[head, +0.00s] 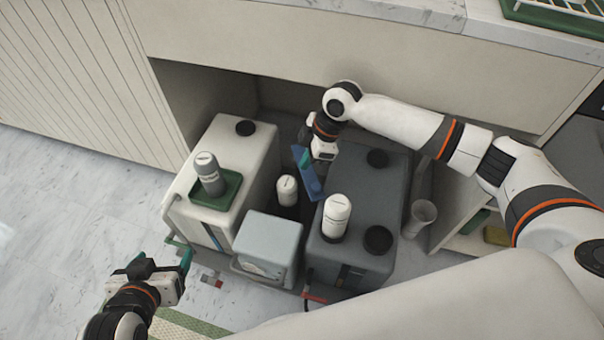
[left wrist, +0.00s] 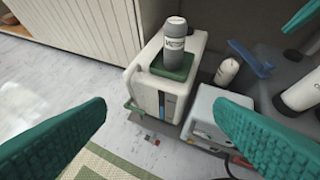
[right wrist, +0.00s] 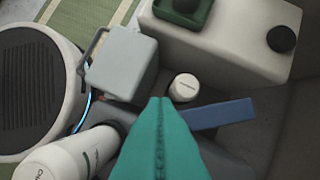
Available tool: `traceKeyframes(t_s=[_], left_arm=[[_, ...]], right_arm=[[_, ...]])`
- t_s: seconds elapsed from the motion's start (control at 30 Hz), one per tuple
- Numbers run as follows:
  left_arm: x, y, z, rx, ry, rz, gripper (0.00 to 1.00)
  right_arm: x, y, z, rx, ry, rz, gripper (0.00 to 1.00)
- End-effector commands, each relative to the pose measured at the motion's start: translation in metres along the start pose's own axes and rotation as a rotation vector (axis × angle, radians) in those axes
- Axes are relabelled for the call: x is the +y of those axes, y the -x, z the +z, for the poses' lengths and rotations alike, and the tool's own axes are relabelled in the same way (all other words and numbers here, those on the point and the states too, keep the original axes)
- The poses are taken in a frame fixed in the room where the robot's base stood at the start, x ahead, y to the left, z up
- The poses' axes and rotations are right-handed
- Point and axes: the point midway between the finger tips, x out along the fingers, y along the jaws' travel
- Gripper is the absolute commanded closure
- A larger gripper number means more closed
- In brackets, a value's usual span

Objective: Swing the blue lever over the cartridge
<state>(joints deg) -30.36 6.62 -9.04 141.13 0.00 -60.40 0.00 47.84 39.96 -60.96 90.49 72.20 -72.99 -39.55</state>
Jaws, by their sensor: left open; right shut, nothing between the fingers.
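The blue lever (head: 308,174) is a flat bar standing at the back of the gap between the white and dark grey tanks. It also shows in the left wrist view (left wrist: 250,58) and right wrist view (right wrist: 225,113). A white cartridge (head: 287,189) stands in that gap, left of the lever; it shows in the right wrist view (right wrist: 184,87). The lever is beside the cartridge, not over it. My right gripper (head: 304,158) is shut and empty, with its teal fingertips close against the lever; contact is unclear. My left gripper (head: 150,266) is open and empty at front left.
A grey cartridge (head: 209,175) stands on a green tray (head: 231,190) on the white tank (head: 255,150). Another white cartridge (head: 337,212) stands on the dark grey tank (head: 370,200). A light grey box (head: 268,245) is in front of the gap. The counter overhangs behind. Floor at left is clear.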

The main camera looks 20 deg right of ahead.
Motion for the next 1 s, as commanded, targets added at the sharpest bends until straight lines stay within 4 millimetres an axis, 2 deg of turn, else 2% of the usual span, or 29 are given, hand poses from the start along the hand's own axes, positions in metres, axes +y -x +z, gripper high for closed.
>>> traceKeyframes(t_s=[0.33, 0.53, 0.77, 1.0], left_arm=[[0.001, 0.001, -0.005, 0.027, 0.000, 0.001, 0.23], [-0.001, -0.002, 0.003, -0.022, -0.001, -0.002, 0.23], [-0.007, -0.006, 0.039, -0.241, -0.002, -0.016, 0.23], [-0.013, 0.003, 0.085, -0.526, -0.001, -0.032, 0.23]], right_arm=[[0.000, 0.002, -0.003, 0.015, 0.018, 0.004, 1.00], [0.000, -0.006, -0.003, 0.014, 0.017, 0.005, 1.00], [0.000, -0.035, -0.004, 0.013, 0.016, 0.006, 1.00], [0.000, -0.067, -0.004, 0.014, 0.016, 0.005, 1.00]])
